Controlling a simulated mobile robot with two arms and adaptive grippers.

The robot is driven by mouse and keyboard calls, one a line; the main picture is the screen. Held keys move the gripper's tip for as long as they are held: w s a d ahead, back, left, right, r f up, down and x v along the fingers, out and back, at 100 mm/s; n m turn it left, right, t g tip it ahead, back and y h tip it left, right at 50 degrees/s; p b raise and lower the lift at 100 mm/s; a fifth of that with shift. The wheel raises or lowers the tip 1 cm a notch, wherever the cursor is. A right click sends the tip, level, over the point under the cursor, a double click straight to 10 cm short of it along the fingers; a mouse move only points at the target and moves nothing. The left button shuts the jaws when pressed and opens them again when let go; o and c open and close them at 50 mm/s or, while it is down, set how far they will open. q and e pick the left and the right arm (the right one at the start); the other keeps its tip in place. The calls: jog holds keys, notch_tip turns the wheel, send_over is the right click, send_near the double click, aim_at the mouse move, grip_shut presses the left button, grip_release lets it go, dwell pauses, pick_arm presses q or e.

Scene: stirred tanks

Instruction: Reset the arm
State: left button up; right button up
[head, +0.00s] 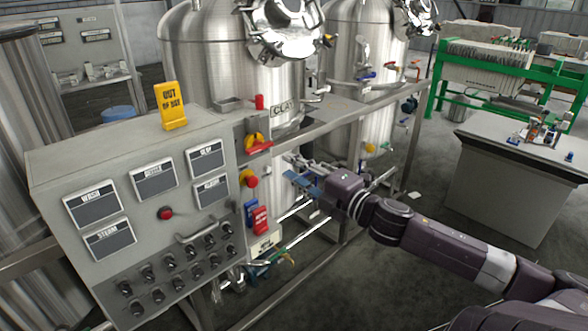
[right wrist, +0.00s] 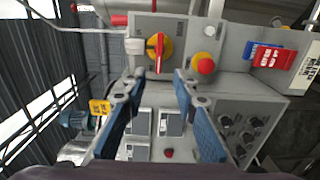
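My right arm reaches in from the lower right of the head view. Its gripper (head: 292,170) is just right of the control panel's side, near the red rotary switch (head: 257,145) and the red button (head: 249,180). In the right wrist view the gripper (right wrist: 158,90) has its two blue-padded fingers spread apart with nothing between them. The rotary switch (right wrist: 157,52) on its yellow plate and the red button (right wrist: 204,66) lie beyond the fingertips. My left gripper is in neither view.
The grey control cabinet (head: 150,240) fills the left, with a yellow sign (head: 171,106) on top. Steel tanks (head: 235,65) and a metal rail stand behind the gripper. A grey bench (head: 515,180) stands at right. Open floor (head: 420,270) lies around the arm.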

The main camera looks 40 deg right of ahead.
dwell(0.3)
jog(key=s+d+f+m+g+h, duration=0.25)
jog(key=d+f, duration=0.25)
jog(key=f, duration=0.6)
jog(key=s+d+f+m+g+h, duration=0.1)
jog(key=s+d+f+m+g, duration=0.2)
jog(key=f, duration=0.9)
jog(key=s+d+f+m+g+h, duration=0.15)
jog(key=s+d+f+m, duration=0.35)
jog(key=f, duration=0.6)
jog(key=s+a+f+m+g, duration=0.1)
jog(key=s+a+f+g, duration=0.1)
jog(key=s+f, duration=0.65)
jog(key=s+a+f+m+g, duration=0.2)
jog(key=s+a+f, duration=0.1)
jog(key=f, duration=1)
jog(key=s+a+f+m+g+y, duration=0.1)
jog(key=s+a+f+g, duration=0.1)
jog(key=s+a+f, duration=0.4)
jog(key=s+a+f+m+g+y, duration=0.1)
jog(key=s+a+f+g, duration=0.1)
jog(key=s+a+f, duration=0.4)
jog(key=s+a+f+m+g+y, duration=0.1)
jog(key=s+a+f, duration=0.5)
jog(key=s+a, duration=0.7)
jog(key=shift+s+a+f+g, duration=0.4)
jog(key=shift+a+g, duration=0.1)
jog(key=shift+a, duration=0.6)
jog(key=shift+r, duration=0.1)
